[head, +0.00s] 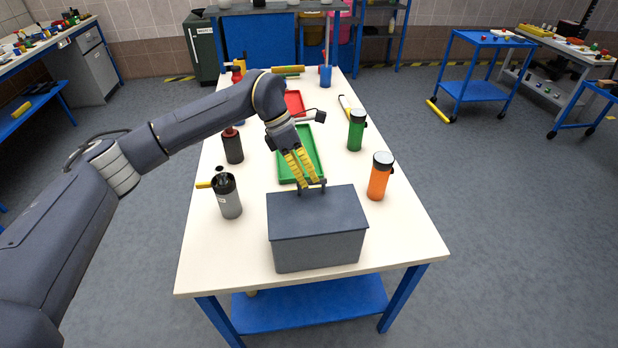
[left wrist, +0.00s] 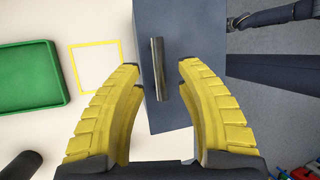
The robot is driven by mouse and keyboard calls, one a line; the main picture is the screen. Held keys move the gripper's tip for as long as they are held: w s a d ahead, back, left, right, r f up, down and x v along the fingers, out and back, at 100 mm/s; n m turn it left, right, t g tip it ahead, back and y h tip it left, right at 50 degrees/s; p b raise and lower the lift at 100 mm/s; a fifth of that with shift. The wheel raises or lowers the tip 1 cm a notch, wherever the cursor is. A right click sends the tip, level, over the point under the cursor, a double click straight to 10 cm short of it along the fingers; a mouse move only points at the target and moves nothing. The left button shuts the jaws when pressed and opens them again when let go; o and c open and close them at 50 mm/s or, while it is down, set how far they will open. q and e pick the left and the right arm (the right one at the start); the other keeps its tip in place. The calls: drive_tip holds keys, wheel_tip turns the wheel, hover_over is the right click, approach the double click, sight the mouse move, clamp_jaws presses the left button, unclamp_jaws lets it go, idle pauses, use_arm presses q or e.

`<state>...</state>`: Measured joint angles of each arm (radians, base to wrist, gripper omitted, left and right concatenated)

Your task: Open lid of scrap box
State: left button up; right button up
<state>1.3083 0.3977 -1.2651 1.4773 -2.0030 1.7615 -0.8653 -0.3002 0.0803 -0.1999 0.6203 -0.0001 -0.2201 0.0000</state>
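The scrap box (head: 318,250) is a grey box near the front edge of the white table, with its flat dark lid (head: 317,210) shut. A bar handle (left wrist: 158,68) stands out from the lid on its far side. My left gripper (head: 311,183) reaches down to the handle from behind the box. In the left wrist view its yellow fingers (left wrist: 157,70) are open, one on each side of the handle, with gaps visible. Whether either finger touches the handle is not clear. My right gripper is in neither view.
A green tray (head: 314,145) lies behind the box, a red tray (head: 294,103) farther back. An orange bottle (head: 379,178) and a green bottle (head: 356,132) stand right; a grey bottle (head: 228,198) and a dark bottle (head: 233,148) stand left. The table's front right is clear.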

use_arm(q)
drive_tip(key=shift+s+d+f, duration=0.1)
drive_tip(key=shift+d+f, duration=0.2)
drive_tip(key=shift+f, duration=0.35)
drive_tip(key=shift+o, duration=0.2)
clamp_jaws()
